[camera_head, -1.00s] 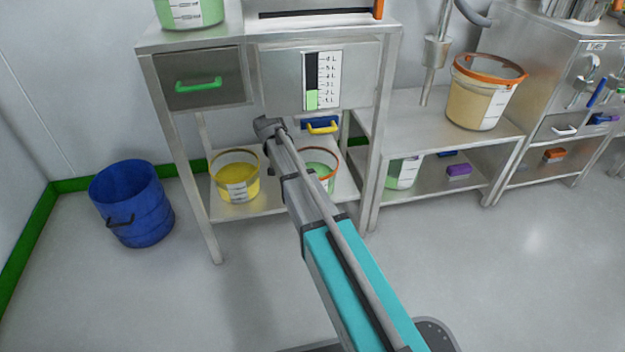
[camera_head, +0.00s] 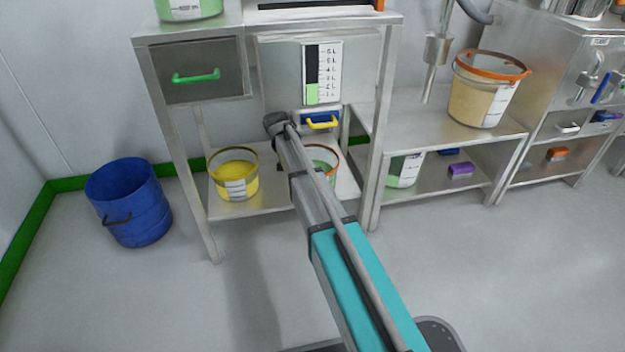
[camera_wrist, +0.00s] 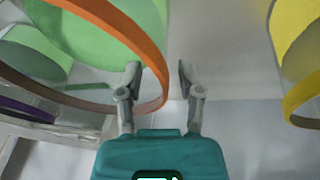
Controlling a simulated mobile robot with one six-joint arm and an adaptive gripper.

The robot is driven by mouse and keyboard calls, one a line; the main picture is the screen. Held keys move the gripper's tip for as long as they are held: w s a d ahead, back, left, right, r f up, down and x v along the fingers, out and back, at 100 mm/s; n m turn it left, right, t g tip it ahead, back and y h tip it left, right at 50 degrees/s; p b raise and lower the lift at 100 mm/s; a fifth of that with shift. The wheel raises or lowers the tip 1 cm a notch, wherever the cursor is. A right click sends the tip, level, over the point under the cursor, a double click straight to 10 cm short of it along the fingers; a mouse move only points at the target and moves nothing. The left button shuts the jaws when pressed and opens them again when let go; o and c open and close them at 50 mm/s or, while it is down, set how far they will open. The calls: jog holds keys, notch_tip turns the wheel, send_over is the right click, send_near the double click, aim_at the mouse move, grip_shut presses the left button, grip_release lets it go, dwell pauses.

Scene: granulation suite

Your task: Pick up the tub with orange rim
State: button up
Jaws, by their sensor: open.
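A tub with an orange rim and green contents (camera_head: 331,165) stands on the lower shelf, partly hidden behind my arm in the head view. Its orange rim (camera_wrist: 141,40) and green inside are large at the left of the wrist view. My gripper (camera_wrist: 159,72) is open, and part of the rim shows between its two fingers. I cannot tell whether they touch. My gripper is hidden in the head view. Another orange-rimmed tub with tan contents (camera_head: 478,102) stands on the bench at right.
A tub of yellow contents (camera_head: 237,185) stands left of the green one; its yellow rim shows at right in the wrist view (camera_wrist: 299,104). The steel table's legs and upper shelf frame this space. A blue bin (camera_head: 137,215) stands on the floor at left. Open floor lies in front.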

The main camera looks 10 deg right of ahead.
jog(key=shift+c, duration=0.2)
dwell(0.3)
grip_shut()
